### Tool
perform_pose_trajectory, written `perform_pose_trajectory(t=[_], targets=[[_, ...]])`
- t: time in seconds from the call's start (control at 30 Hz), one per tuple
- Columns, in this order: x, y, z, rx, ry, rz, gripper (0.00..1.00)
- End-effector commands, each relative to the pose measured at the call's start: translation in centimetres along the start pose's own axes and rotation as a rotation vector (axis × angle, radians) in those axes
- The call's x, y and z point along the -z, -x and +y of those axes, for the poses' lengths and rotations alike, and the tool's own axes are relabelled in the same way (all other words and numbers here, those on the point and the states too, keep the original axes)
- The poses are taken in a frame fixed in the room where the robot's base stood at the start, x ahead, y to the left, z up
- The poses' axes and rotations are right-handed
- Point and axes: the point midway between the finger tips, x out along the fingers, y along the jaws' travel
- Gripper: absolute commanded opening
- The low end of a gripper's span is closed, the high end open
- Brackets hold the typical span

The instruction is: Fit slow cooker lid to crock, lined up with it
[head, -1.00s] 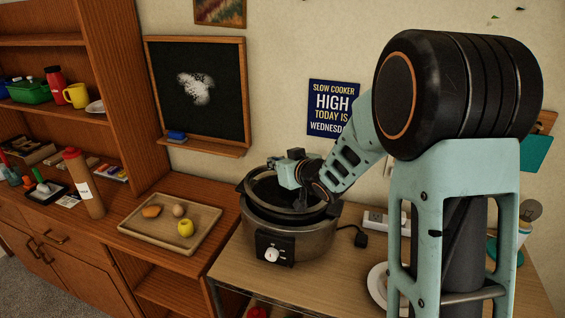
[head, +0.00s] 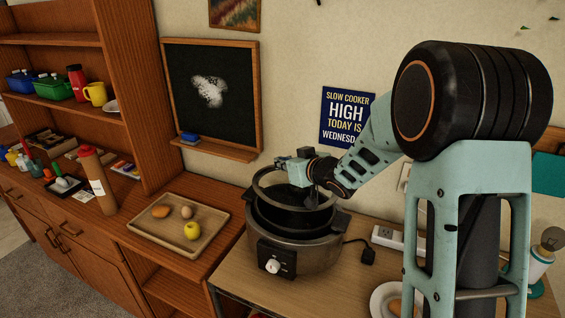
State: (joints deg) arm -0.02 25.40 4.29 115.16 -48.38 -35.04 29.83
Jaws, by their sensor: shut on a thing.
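The slow cooker (head: 318,255) stands on the light wood table, with a dial on its front and a handle at each side. Its black crock (head: 285,222) sits inside. The round dark-rimmed lid (head: 262,190) is over the crock, tilted, its far side higher in the picture. My gripper (head: 311,194) is shut on the lid from above, near its middle. The fingers are dark and small, and the exact grip is hard to see. The lid's rim looks apart from the crock, but the gap at the near side is unclear.
A wooden tray (head: 165,240) with several food items lies left of the cooker. A bottle (head: 97,178) stands farther left. A power strip (head: 392,238) and a plate (head: 380,300) are to the right. The wall is close behind the cooker.

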Motion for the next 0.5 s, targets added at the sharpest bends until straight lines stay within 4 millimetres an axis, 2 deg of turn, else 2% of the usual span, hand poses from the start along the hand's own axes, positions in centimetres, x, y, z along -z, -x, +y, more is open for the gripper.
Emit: perform_pose_trajectory(t=[0.13,0.5], targets=[[0.2,0.0,0.0,0.001,0.000,0.003,0.00],[-2.3,-1.0,0.0,0.001,0.001,0.002,0.00]])
